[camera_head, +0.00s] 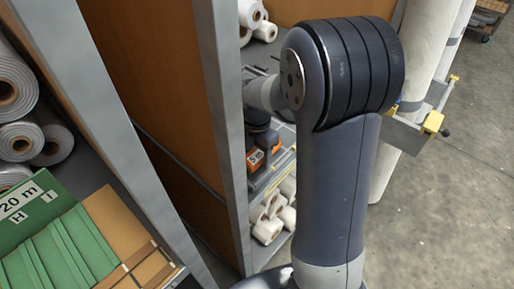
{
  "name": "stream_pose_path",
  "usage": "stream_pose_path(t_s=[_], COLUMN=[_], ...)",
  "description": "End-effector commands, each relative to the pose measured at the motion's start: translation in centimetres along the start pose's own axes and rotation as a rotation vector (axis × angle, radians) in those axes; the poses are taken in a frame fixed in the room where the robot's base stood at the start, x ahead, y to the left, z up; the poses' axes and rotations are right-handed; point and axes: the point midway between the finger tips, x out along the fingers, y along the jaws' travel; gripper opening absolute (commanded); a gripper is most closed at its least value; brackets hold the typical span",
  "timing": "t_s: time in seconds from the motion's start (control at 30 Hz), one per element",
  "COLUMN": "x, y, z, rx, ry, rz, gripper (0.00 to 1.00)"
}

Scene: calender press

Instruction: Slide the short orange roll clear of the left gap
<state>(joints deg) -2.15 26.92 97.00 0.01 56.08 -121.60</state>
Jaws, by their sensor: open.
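A small orange patch (255,160) with dark marks on a pale ground shows in the gap between the grey upright and my arm. I cannot tell whether it is the short orange roll or a label. My arm rises in front of the shelf and bends away at the top. Dark parts that look like my wrist show just above the orange patch. My gripper's fingers cannot be made out. The left gap cannot be identified.
A grey upright (222,130) and brown panel (165,90) stand left of my arm. Green boxes (60,245) and grey rolls (18,85) fill the left shelf. White rolls (272,215) lie low behind my arm. Bare floor (440,210) is open at right.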

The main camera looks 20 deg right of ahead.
Motion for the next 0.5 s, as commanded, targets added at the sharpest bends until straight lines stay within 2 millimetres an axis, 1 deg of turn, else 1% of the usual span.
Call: stream_pose_path(t_s=[0.13,0.5], x=[-0.01,-0.04], y=[0.00,0.01], z=[0.00,0.00], rx=[0.000,0.000], ry=[0.000,0.000], rz=[0.000,0.000], gripper=[0.58,0.28])
